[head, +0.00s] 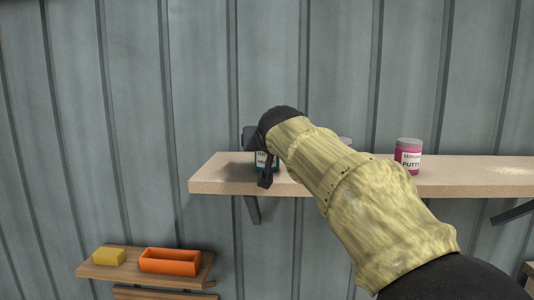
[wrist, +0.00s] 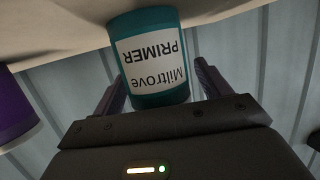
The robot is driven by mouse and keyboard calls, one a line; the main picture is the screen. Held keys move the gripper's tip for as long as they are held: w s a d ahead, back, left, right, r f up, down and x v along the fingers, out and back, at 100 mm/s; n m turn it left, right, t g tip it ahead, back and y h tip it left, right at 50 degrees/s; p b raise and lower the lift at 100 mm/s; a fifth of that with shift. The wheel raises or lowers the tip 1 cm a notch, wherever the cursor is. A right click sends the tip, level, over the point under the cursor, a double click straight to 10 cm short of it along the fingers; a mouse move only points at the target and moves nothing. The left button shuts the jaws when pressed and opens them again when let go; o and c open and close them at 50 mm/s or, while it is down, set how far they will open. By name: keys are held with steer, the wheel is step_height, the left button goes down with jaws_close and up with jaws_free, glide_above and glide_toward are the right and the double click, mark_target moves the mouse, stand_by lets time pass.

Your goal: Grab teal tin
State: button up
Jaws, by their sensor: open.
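The teal tin (wrist: 178,92) has a white label reading "Miltrove PRIMER" and stands on the wooden shelf. It appears upside down in the wrist view. My gripper (wrist: 160,85) is open, with one finger on each side of the tin. I cannot tell whether either finger touches it. In the head view my gripper (head: 265,168) is at the left part of the shelf, and only a small part of the teal tin (head: 261,160) shows behind it.
The shelf (head: 225,178) also bears a pink putty tin (head: 408,155) to the right. A purple container (wrist: 14,105) shows at the left in the wrist view. A lower shelf (head: 190,277) holds a yellow block (head: 108,256) and an orange tray (head: 169,267). A corrugated wall stands behind.

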steer(key=c, duration=1.2)
steer(key=shift+o, duration=0.2)
steer(key=shift+r, duration=0.1)
step_height(320, 180, up, 10)
steer(key=shift+f+p, duration=0.1)
steer(key=shift+p, duration=0.6)
